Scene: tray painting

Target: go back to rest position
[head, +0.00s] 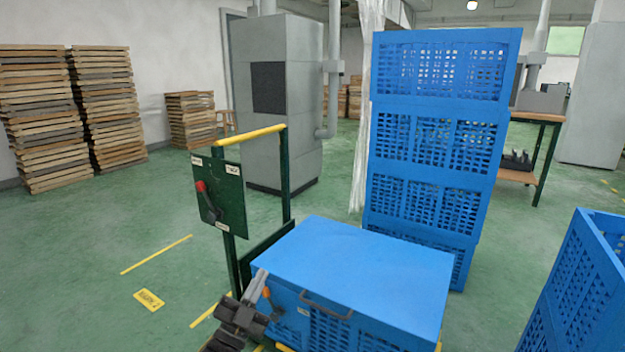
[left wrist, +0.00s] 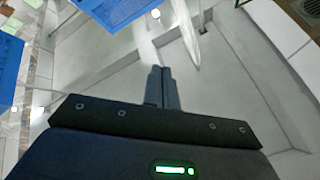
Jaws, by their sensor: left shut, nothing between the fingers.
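My left gripper (head: 258,291) shows at the bottom of the head view, in front of the left side of a closed blue crate. Its two fingers are together and hold nothing. In the left wrist view the gripper (left wrist: 161,72) points up toward the ceiling, with its fingers closed side by side. My right gripper does not show in either view.
A blue lidded crate (head: 350,262) sits on a green cart with a yellow handle (head: 250,136). Behind it stands a tall stack of blue crates (head: 440,115). Another blue crate (head: 575,290) is at the right. Open green floor (head: 90,240) lies to the left.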

